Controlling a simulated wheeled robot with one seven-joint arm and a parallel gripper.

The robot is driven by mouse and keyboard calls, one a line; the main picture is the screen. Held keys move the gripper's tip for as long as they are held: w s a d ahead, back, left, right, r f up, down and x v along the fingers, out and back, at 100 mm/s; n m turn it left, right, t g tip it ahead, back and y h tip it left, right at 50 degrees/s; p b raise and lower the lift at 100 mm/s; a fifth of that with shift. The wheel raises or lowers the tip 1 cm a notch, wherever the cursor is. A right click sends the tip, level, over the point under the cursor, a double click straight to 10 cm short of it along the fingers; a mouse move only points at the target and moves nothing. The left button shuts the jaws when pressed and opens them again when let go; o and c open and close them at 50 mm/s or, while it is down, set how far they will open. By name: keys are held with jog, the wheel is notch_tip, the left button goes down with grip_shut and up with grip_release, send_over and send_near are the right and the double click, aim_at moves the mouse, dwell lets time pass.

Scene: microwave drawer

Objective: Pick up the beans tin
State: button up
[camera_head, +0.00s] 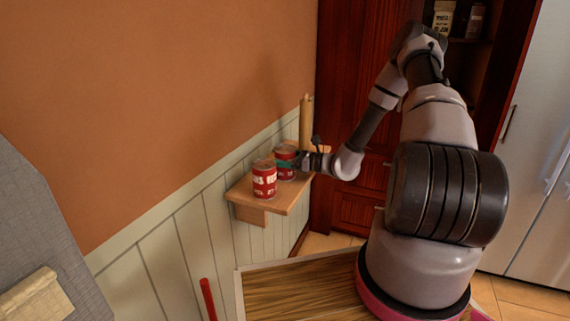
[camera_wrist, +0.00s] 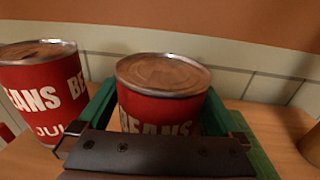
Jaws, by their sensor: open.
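Two red beans tins with white lettering stand upright on a small wooden wall shelf (camera_head: 247,194). The front tin (camera_head: 264,182) is nearer the camera, and it shows at the left of the wrist view (camera_wrist: 42,95). The back tin (camera_head: 284,150) is in the middle of the wrist view (camera_wrist: 163,82). My gripper (camera_wrist: 158,98) is open, with one green finger on each side of the back tin. The left finger lies between the two tins. The tin's lower part is hidden behind my gripper's dark body, and finger contact is unclear.
A tall tan cylinder (camera_head: 306,122) stands at the shelf's far end. The panelled wall (camera_head: 180,235) runs along the shelf's back. A dark red wooden cabinet (camera_head: 345,80) rises beyond the shelf. A wooden surface (camera_head: 290,290) lies below, near my base.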

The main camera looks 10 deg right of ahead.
grip_shut()
jog(key=shift+r, duration=0.1)
notch_tip(320, 180, up, 10)
jog(key=shift+f, duration=0.1)
dwell(0.4)
